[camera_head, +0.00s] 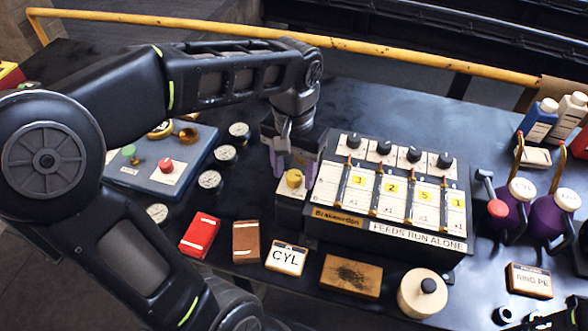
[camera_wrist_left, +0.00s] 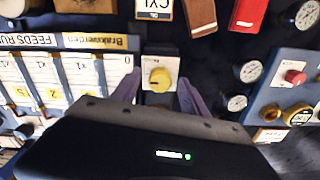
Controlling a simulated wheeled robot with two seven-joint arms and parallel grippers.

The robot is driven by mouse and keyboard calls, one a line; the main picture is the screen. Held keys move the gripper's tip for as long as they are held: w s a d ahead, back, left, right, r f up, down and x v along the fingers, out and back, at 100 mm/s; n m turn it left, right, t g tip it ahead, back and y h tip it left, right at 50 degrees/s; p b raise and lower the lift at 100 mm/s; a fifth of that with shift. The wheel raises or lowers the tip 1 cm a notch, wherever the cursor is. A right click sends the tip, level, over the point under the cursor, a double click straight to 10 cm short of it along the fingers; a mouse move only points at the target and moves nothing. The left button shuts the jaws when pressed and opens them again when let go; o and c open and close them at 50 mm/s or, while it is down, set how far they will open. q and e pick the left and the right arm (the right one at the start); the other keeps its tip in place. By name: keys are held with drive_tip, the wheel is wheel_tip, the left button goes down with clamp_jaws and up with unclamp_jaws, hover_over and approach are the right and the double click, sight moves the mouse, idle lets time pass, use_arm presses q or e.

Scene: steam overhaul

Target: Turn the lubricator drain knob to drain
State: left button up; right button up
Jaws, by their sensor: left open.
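The yellow drain knob (camera_head: 294,178) sits on a small pale plate at the left end of the lubricator box (camera_head: 388,195). In the left wrist view the knob (camera_wrist_left: 159,79) shows near the middle, with a dark mark on its lower left side. My left gripper (camera_head: 297,170) is open, with its purple fingers on either side of the knob. In the left wrist view the fingertips (camera_wrist_left: 157,88) stand apart from the knob, with a gap on both sides. The label beside the knob is too small to read. My right gripper is not in view.
A blue panel (camera_head: 190,172) with green and red knobs lies left, with several round gauges beside it. A red box (camera_head: 200,235), a brown box (camera_head: 246,242) and a CYL card (camera_head: 287,258) lie in front. Purple oil cans (camera_head: 548,217) stand right.

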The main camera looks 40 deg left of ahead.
sight(294, 175)
use_arm(q)
wheel_tip(294, 175, up, 8)
drive_tip(key=shift+f+p, duration=0.1)
drive_tip(key=shift+p, duration=0.25)
idle(0.6)
